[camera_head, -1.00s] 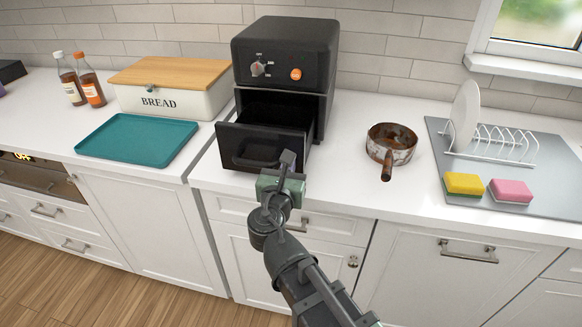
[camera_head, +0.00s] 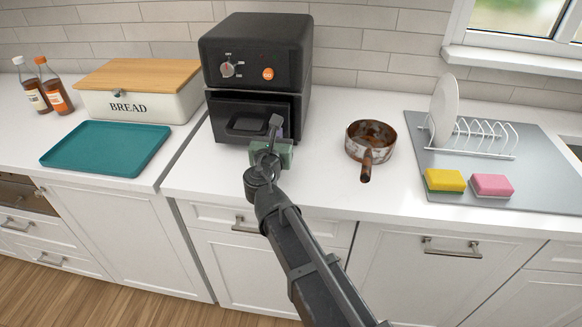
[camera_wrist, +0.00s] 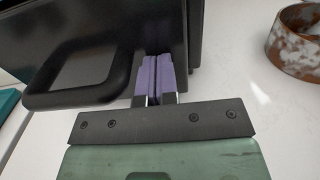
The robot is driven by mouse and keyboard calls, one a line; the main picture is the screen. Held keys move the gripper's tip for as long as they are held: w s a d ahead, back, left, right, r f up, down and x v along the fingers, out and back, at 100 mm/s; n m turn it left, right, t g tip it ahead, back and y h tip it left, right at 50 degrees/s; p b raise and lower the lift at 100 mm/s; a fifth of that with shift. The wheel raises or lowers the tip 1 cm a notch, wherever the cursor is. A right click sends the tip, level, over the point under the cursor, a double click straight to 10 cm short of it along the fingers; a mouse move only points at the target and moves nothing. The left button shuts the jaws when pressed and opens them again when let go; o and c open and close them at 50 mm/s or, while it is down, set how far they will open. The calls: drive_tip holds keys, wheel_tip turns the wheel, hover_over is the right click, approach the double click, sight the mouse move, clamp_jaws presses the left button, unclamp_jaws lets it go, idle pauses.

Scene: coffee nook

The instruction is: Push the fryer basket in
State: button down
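The black air fryer (camera_head: 262,50) stands on the white counter against the tiled wall. Its basket (camera_head: 228,123) sits in the lower opening, its front close to the fryer body; a thin gap may remain at the top edge. The basket's loop handle also shows in the wrist view (camera_wrist: 80,95). My gripper (camera_head: 276,128) is at the right part of the basket front, to the right of the handle. In the wrist view its purple fingertips (camera_wrist: 155,75) are together with nothing between them and appear to press against the basket front.
A rusty pan (camera_head: 370,140) stands right of the fryer, its handle toward the front edge. A teal tray (camera_head: 105,148) and a bread box (camera_head: 140,100) are on the left. A dish rack (camera_head: 480,140) and two sponges (camera_head: 445,181) are on the right.

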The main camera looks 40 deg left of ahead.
drive_tip(key=x, duration=0.4)
drive_tip(key=shift+w+a, duration=0.1)
drive_tip(key=shift+a, duration=0.1)
drive_tip(key=shift+a+r, duration=0.1)
drive_tip(key=shift+a, duration=0.05)
drive_tip(key=shift+w, duration=0.1)
drive_tip(key=v, duration=1.4)
drive_tip(key=shift+s, duration=0.25)
drive_tip(key=shift+d, duration=0.25)
